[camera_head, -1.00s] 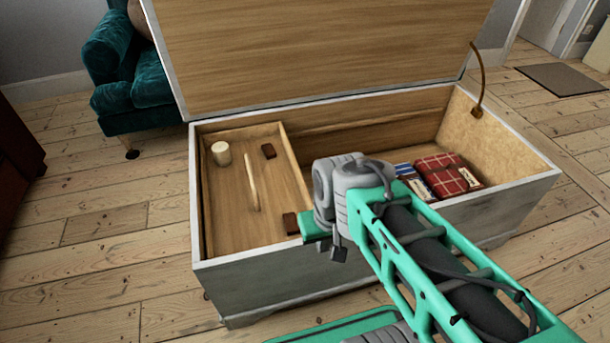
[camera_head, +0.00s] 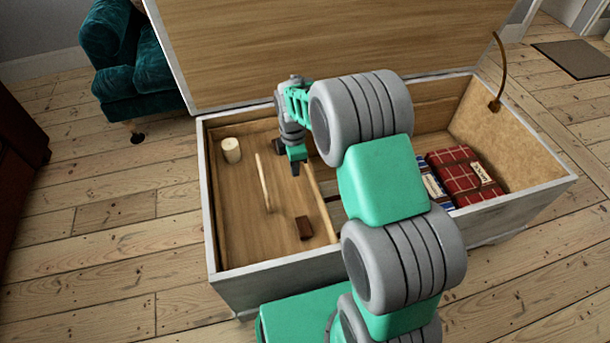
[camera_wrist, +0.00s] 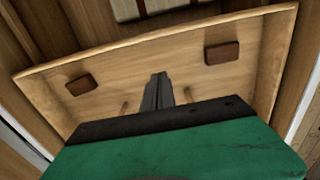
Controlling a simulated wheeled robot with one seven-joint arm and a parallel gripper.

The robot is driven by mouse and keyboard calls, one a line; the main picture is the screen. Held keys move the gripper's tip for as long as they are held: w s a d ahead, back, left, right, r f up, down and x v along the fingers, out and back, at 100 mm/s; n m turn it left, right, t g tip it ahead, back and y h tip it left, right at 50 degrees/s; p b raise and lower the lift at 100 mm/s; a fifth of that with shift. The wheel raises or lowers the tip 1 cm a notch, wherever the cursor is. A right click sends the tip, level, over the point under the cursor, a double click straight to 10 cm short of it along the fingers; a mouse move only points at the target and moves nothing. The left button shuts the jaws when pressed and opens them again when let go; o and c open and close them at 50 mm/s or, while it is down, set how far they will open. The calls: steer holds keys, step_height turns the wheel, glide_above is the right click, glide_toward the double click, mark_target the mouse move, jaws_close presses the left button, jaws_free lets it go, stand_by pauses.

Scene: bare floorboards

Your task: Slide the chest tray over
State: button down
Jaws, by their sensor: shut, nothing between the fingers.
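The chest tray (camera_head: 240,205) is a shallow wooden tray at the left end of the open chest (camera_head: 240,272). It holds a cream cylinder (camera_head: 231,150), a thin pale rod (camera_head: 263,183) and a brown block (camera_head: 304,227). My gripper (camera_head: 295,170) points down over the tray, close to its right wall. It is shut and empty. In the wrist view the gripper's closed fingers (camera_wrist: 158,88) are in front of the tray wall (camera_wrist: 180,38), between two brown blocks (camera_wrist: 222,53). I cannot tell whether they touch the tray.
The raised lid (camera_head: 330,45) stands behind, with a curved brown stay (camera_head: 502,70) at the right. My arm hides the chest's middle. A teal armchair (camera_head: 140,65) is beyond it.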

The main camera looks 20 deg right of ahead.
mark_target(306, 190)
steer(key=f+b, duration=0.2)
steer(key=f, duration=0.3)
steer(key=f+b, duration=0.2)
steer(key=f, duration=0.3)
steer(key=shift+d+f+b, duration=0.2)
steer(key=shift+f+b, duration=0.1)
steer(key=d+b, duration=0.1)
steer(key=d, duration=0.2)
steer(key=shift+r, duration=0.2)
steer(key=shift+d+r, duration=0.15)
steer(key=shift+d, duration=0.2)
steer(key=d, duration=4)
steer(key=shift+d, duration=0.35)
steer(key=shift+a+r, duration=0.1)
